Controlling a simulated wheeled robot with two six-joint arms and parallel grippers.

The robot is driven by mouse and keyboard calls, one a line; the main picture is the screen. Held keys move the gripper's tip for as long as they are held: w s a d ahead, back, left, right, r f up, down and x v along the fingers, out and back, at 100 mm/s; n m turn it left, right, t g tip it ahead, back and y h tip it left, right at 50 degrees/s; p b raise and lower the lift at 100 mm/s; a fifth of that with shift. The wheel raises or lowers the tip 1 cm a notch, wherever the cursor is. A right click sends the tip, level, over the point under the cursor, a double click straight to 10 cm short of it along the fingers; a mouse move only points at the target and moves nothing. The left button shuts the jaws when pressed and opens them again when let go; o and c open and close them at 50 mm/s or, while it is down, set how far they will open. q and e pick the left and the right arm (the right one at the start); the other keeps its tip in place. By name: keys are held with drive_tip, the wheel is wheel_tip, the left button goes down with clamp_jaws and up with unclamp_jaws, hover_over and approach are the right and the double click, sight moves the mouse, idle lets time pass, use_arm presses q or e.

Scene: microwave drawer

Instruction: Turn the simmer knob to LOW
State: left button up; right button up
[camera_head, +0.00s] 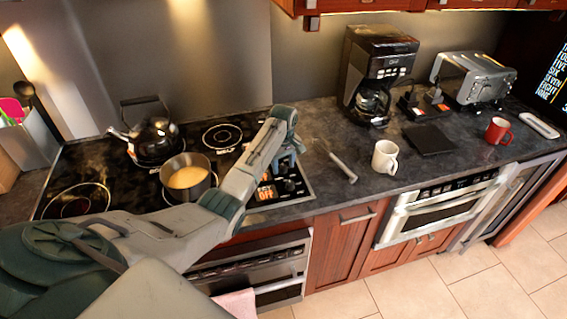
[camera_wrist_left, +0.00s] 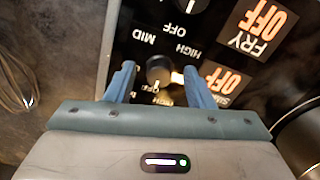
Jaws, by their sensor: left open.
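The simmer display (camera_wrist_left: 222,82) beside the knob glows orange and reads OFF. HIGH, MID and OFF are printed around the knobs. In the head view my left gripper (camera_head: 285,168) is over the right end of the cooktop and partly hides the panel. My right gripper is not in view.
A fry display (camera_wrist_left: 258,25) also reads OFF, and another knob (camera_wrist_left: 190,4) is near it. A saucepan with yellow contents (camera_head: 187,177) and a black kettle (camera_head: 154,138) stand on the cooktop. A white mug (camera_head: 384,158) stands on the counter to the right.

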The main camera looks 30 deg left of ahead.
use_arm(q)
drive_tip(key=shift+a+f, duration=0.1)
drive_tip(key=shift+c, duration=1.3)
drive_tip(key=c, duration=0.7)
drive_tip(key=shift+w+m, duration=0.1)
drive_tip(key=shift+m, duration=0.2)
drive_tip(key=shift+r+m+p, duration=0.2)
drive_tip(key=shift+m+p, duration=0.85)
drive_tip(key=shift+m, duration=0.15)
drive_tip(key=shift+m+p, duration=0.35)
drive_tip(key=shift+m, duration=0.55)
drive_tip(key=m, duration=0.4)
drive_tip(key=shift+f+m, duration=0.15)
drive_tip(key=shift+m, duration=0.15)
drive_tip(key=m, duration=0.4)
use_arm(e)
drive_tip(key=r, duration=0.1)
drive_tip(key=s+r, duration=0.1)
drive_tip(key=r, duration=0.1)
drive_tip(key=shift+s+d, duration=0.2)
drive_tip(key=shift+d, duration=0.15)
use_arm(q)
drive_tip(key=shift+m, duration=0.4)
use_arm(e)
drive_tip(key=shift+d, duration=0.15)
